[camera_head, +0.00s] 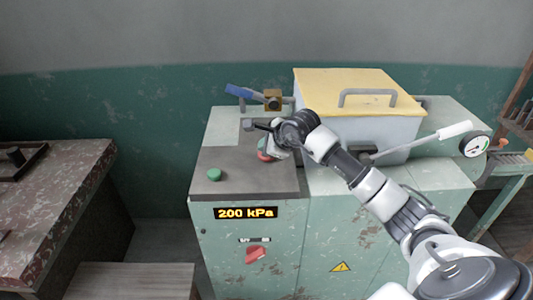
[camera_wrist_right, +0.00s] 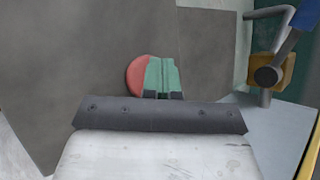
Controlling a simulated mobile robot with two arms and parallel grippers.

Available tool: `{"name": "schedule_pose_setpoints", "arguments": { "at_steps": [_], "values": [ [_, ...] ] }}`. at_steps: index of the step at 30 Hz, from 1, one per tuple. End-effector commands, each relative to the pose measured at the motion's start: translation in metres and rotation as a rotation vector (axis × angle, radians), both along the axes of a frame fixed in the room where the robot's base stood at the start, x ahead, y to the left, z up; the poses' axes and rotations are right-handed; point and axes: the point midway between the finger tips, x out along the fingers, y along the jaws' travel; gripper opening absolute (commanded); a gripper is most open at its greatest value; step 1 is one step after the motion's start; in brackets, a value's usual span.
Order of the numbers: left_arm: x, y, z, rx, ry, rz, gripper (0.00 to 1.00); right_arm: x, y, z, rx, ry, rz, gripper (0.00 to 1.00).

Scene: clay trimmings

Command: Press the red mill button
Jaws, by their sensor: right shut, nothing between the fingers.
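The red mill button (camera_head: 263,156) sits on the dark top plate of the green machine, partly hidden by my right gripper (camera_head: 272,149). In the right wrist view the red button (camera_wrist_right: 137,75) is a round disc, its right part covered by the green fingers of my right gripper (camera_wrist_right: 162,62). The fingers are shut with nothing between them and point at the button. I cannot tell whether they touch it. My left gripper is not in view.
A green button (camera_head: 214,174) is on the same plate, nearer the front. A display (camera_head: 246,213) reads 200 kPa. A yellow-lidded box (camera_head: 350,88), a white-handled lever (camera_head: 455,130) and a gauge (camera_head: 474,145) stand to the right. A blue-handled valve (camera_head: 240,91) is behind.

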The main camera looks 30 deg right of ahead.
Motion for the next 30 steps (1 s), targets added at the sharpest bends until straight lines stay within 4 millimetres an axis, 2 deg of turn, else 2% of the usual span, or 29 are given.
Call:
{"name": "schedule_pose_setpoints", "arguments": {
  "at_steps": [10, 20, 30],
  "values": [
    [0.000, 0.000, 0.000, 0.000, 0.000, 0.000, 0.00, 0.000, 0.000, 0.000, 0.000, 0.003, 0.000, 0.00],
    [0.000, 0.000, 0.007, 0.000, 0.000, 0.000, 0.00, 0.000, -0.001, 0.016, -0.002, 0.001, 0.000, 0.00],
    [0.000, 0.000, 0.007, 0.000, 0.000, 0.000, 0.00, 0.000, -0.001, 0.016, -0.001, 0.001, -0.001, 0.00]
  ]
}}
